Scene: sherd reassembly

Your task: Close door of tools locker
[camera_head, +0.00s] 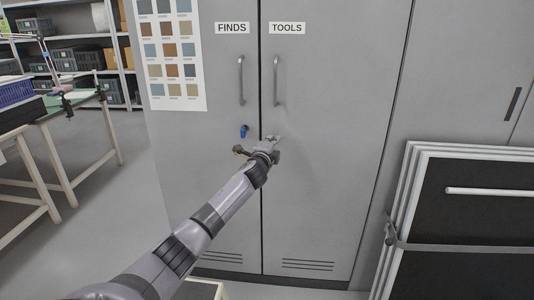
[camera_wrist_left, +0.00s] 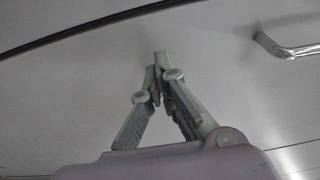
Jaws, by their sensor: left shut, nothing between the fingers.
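The tools locker door (camera_head: 330,150) is a grey panel with a "TOOLS" label (camera_head: 287,28) and a vertical bar handle (camera_head: 277,80). It looks flush with the "FINDS" door (camera_head: 220,190) to its left, with a thin dark seam between them. My left gripper (camera_head: 272,141) is at the tools door's left part, below the handle. In the left wrist view the gripper (camera_wrist_left: 158,62) is shut and empty, its fingertips at or near the grey door surface (camera_wrist_left: 80,80); contact cannot be told. The handle (camera_wrist_left: 290,48) shows at the right there. My right gripper is not in view.
A blue-headed key or lock (camera_head: 244,130) sits on the finds door. Framed dark panels (camera_head: 450,225) lean at the right. A table (camera_head: 60,125) and shelves with crates (camera_head: 75,60) stand at the left. Floor (camera_head: 115,205) is clear between table and locker.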

